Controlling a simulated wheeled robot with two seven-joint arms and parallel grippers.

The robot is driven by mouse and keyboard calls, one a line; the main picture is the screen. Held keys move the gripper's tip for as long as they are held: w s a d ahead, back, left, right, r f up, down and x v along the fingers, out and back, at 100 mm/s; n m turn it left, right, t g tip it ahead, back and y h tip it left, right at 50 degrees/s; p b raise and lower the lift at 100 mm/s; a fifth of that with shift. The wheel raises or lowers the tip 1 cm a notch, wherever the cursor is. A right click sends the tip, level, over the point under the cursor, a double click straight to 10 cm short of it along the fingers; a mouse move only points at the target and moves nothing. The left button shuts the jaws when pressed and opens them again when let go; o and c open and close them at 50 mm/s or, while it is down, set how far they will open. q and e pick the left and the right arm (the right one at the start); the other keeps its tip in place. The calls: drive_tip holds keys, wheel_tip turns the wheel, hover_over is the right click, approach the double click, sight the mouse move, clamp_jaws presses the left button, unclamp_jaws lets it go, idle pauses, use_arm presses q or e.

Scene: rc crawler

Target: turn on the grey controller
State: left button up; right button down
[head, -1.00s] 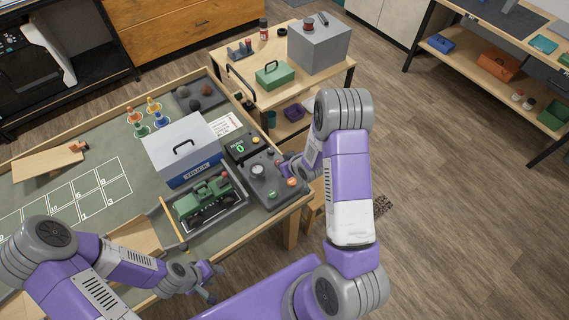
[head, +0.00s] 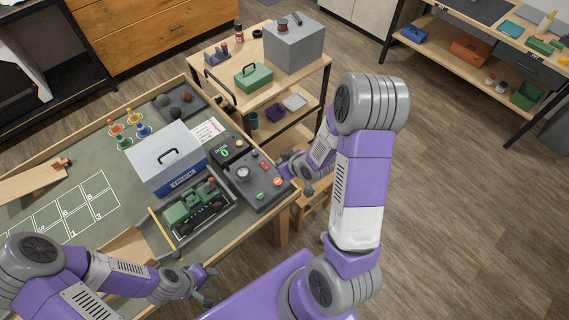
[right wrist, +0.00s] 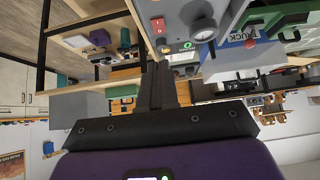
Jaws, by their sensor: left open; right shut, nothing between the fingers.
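The grey controller (head: 250,182) lies at the right corner of the workbench. It has a round knob, a red switch (head: 264,165), green and orange buttons and a display with a lit green 0 (head: 224,153). In the right wrist view the controller (right wrist: 182,12) shows at the top, with its red switch (right wrist: 157,23) just left of the fingers. My right gripper (right wrist: 157,68) is shut and empty, near the controller's right side in the head view; I see no clear contact. My left gripper (head: 208,284) is open and empty at the bench's front edge.
A green crawler (head: 194,208) sits in a tray left of the controller. Behind it stands a grey and blue truck case (head: 165,158). A side table (head: 217,80) with a grey box (head: 294,45) and green toolbox (head: 253,77) stands beyond. Floor at right is open.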

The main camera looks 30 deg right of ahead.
drive_tip(key=shift+v, duration=0.8)
drive_tip(key=shift+s+f, duration=0.1)
drive_tip(key=s+a+f+m+g+y+b, duration=0.1)
drive_tip(key=s+a+f+m+g+b, duration=0.1)
drive_tip(key=s+a+f, duration=0.5)
drive_tip(key=s+a+f+m+g+y+b, duration=0.2)
drive_tip(key=s+a+f+g+b, duration=0.2)
drive_tip(key=a+f, duration=0.7)
wheel_tip(320, 180, down, 3)
drive_tip(key=s+g, duration=0.1)
drive_tip(key=s, duration=0.1)
drive_tip(key=shift+s+a+g, duration=0.3)
drive_tip(key=shift+s+a, duration=0.05)
drive_tip(key=shift+s, duration=0.05)
